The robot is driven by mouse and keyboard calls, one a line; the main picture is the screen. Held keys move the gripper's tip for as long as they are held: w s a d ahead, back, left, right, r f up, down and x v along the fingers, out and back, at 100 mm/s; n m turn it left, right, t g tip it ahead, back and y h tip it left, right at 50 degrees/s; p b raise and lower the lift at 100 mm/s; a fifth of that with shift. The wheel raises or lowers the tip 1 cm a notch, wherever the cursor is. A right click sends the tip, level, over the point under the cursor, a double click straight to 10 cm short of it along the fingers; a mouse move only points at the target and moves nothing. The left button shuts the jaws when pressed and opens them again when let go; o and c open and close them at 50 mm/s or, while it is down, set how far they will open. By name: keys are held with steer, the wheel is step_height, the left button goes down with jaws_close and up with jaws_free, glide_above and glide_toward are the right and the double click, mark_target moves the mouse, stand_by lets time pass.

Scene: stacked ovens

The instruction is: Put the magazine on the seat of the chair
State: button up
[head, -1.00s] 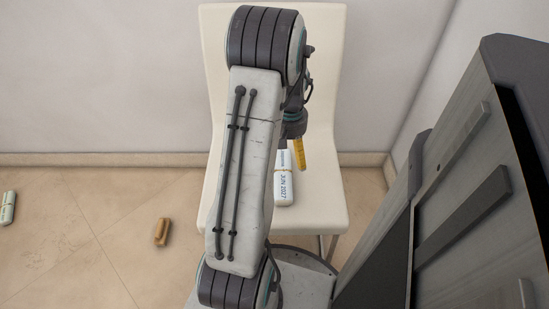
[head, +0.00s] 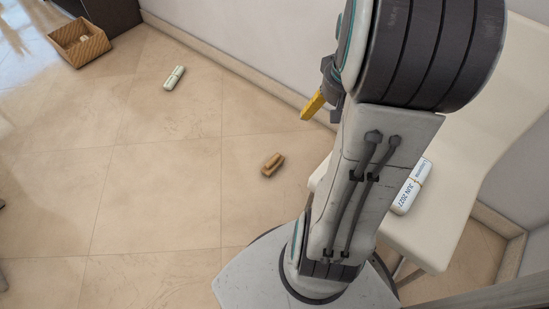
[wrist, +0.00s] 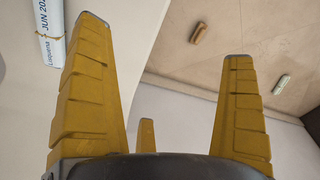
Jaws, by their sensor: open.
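The magazine (head: 411,187), a white roll with a yellowish band and the print "JUN 2027", lies on the seat of the cream chair (head: 430,240). In the wrist view the magazine (wrist: 52,30) shows at the top left, outside my fingers and apart from them. My gripper (wrist: 165,45) is open, with nothing between its yellow fingers. In the head view only a yellow fingertip (head: 313,105) shows, left of my arm and away from the magazine. My arm hides part of the chair.
A brown roll (head: 272,165) and a pale green roll (head: 174,78) lie on the tiled floor. A wicker basket (head: 80,46) with something small in it stands at the far left near a dark cabinet (head: 108,12). The floor between is clear.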

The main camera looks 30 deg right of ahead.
steer(key=s+a+r+n, duration=0.1)
steer(key=s+a+n, duration=0.1)
steer(key=a, duration=0.8)
steer(key=s+a+r+n+t, duration=0.1)
steer(key=a+n, duration=0.4)
steer(key=a, duration=0.5)
steer(key=shift+s+r+t+y, duration=0.3)
steer(key=shift+s+r+y, duration=0.1)
steer(key=shift+s+r, duration=0.2)
steer(key=shift+w+d, duration=0.1)
